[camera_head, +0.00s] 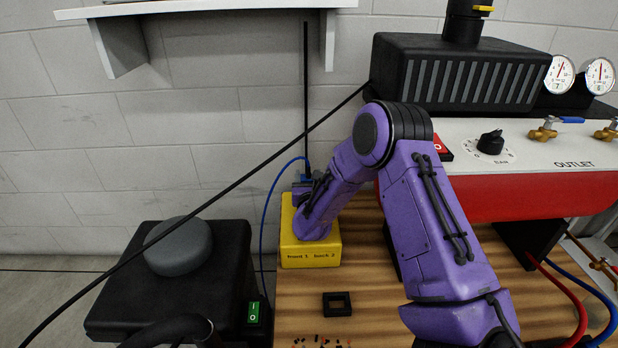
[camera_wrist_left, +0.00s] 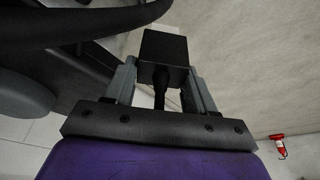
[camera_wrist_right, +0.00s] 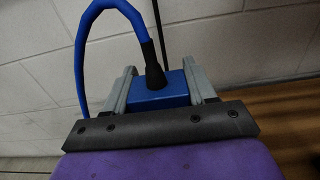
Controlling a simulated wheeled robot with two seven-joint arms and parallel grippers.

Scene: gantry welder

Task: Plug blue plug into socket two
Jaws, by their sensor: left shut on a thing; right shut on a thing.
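The yellow socket box (camera_head: 313,256), marked "front 1 back 2", stands on the wooden bench. The blue plug (camera_head: 307,178) shows at the far end of the box, partly behind my right gripper (camera_head: 304,188). In the right wrist view my right gripper (camera_wrist_right: 160,88) is shut on the blue plug (camera_wrist_right: 163,93), whose blue cable rises and bends left. The sockets are hidden, and I cannot tell whether the plug touches the box. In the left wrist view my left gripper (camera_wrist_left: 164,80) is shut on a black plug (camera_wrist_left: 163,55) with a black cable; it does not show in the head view.
A black square frame (camera_head: 337,304) and small loose bits lie on the bench. A black machine with a green switch (camera_head: 253,312) stands left. The red and white welder (camera_head: 520,170) is at right. A black cable (camera_head: 215,198) crosses diagonally. A shelf (camera_head: 200,8) hangs above.

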